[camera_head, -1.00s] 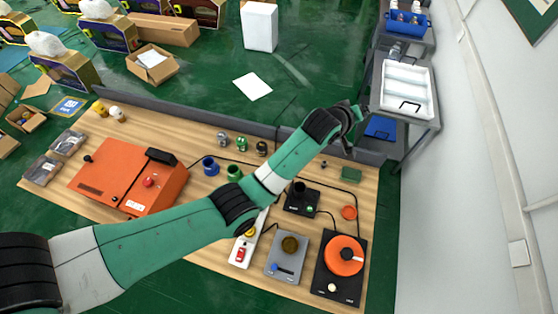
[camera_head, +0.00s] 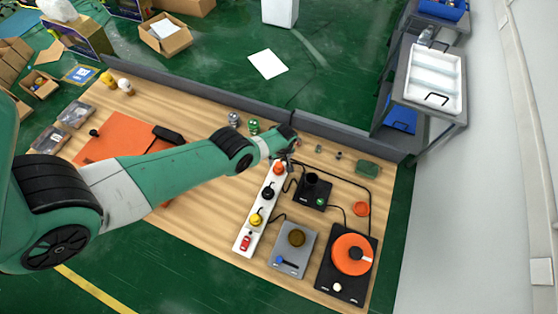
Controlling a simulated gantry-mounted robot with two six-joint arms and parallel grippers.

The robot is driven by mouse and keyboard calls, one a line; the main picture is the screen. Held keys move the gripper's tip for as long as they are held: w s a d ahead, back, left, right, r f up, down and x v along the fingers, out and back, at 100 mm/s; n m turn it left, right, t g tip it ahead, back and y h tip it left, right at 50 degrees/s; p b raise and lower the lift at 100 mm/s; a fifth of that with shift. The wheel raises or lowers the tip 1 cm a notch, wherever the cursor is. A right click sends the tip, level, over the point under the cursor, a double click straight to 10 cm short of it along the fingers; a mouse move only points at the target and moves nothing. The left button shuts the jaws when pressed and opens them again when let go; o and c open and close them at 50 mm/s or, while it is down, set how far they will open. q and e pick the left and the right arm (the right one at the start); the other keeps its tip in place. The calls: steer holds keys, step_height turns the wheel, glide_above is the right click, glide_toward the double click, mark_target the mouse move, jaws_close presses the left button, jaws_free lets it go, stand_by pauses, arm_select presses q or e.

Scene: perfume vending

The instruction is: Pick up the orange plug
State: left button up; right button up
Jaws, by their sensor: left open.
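The orange plug (camera_head: 279,168) sits at the far end of the white power strip (camera_head: 250,237), which runs from the table's front toward the back. My left gripper (camera_head: 287,156) is small in view, just above and beside the orange plug at the strip's far end. It is open and holds nothing that I can see. Its fingertips are too small to tell whether they touch the plug. The strip also carries a black plug (camera_head: 268,193) and a yellow plug (camera_head: 256,219). A red switch (camera_head: 246,242) is at its near end. My right gripper is out of view.
A small black device (camera_head: 313,188) stands close right of the strip. A grey device (camera_head: 294,252) and a black base with an orange disc (camera_head: 351,254) are nearer the front. Cables lie between them. My left arm partly covers the orange box (camera_head: 117,136).

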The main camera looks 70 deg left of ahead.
mark_target(279, 165)
arm_select(q)
steer(key=f, duration=0.1)
steer(key=f+b, duration=0.1)
steer(key=shift+a+f, duration=0.2)
steer(key=shift+f, duration=0.2)
steer(key=shift+r, duration=0.1)
step_height(279, 165, down, 5)
steer(key=b, duration=0.5)
steer(key=shift+s+a+f, duration=0.15)
steer(key=shift+f, duration=0.05)
steer(key=shift+r, duration=0.2)
jaws_close()
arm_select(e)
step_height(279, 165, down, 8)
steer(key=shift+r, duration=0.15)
